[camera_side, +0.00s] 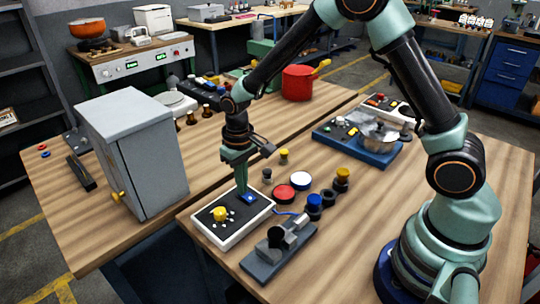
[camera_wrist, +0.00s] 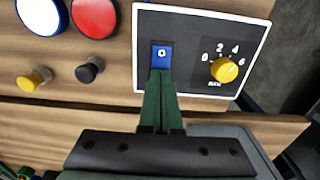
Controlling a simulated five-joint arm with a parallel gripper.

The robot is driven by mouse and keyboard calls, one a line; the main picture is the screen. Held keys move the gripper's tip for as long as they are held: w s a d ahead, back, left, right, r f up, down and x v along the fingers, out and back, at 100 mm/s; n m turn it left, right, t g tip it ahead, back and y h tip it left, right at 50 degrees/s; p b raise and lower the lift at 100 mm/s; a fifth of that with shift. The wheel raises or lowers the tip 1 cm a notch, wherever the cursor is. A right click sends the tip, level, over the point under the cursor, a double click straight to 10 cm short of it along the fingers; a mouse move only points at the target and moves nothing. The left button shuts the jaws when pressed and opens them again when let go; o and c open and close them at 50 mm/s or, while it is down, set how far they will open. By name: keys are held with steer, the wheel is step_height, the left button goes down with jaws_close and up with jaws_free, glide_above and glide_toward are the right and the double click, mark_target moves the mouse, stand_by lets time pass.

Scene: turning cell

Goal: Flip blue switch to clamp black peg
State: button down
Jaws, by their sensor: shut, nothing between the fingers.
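The blue switch (camera_side: 250,198) is set in the dark face of a white-edged control panel (camera_side: 216,240), beside a yellow knob (camera_side: 220,213). My gripper (camera_side: 245,190) points down with green fingers shut and empty, its tips at the switch. In the wrist view, the fingertips (camera_wrist: 158,78) lie at the lower edge of the blue switch (camera_wrist: 161,54); whether they touch it I cannot tell. A grey clamp fixture (camera_side: 265,267) sits right of the panel, with a dark round piece (camera_side: 276,237) in it, perhaps the black peg. A small black peg (camera_wrist: 90,69) also stands on the table.
A red disc (camera_side: 284,193), a white-topped disc (camera_side: 300,180), a yellow peg (camera_side: 284,156) and several stacked dark and blue pieces (camera_side: 314,205) stand behind the clamp. A tall grey cabinet (camera_side: 150,155) is left of the panel. A blue tray with a pot (camera_side: 378,136) is at back right.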

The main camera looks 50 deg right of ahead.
steer(key=shift+r, duration=3.4)
steer(key=s+d+r+t, duration=0.2)
steer(key=s+d+r, duration=0.1)
steer(key=s+r, duration=0.4)
steer(key=s+d+r+t, duration=0.3)
steer(key=s+d+r, duration=0.1)
steer(key=s+r, duration=0.2)
steer(key=shift+s+d+r+t, duration=0.15)
steer(key=shift+s+r+t, duration=0.2)
steer(key=shift+r, duration=0.2)
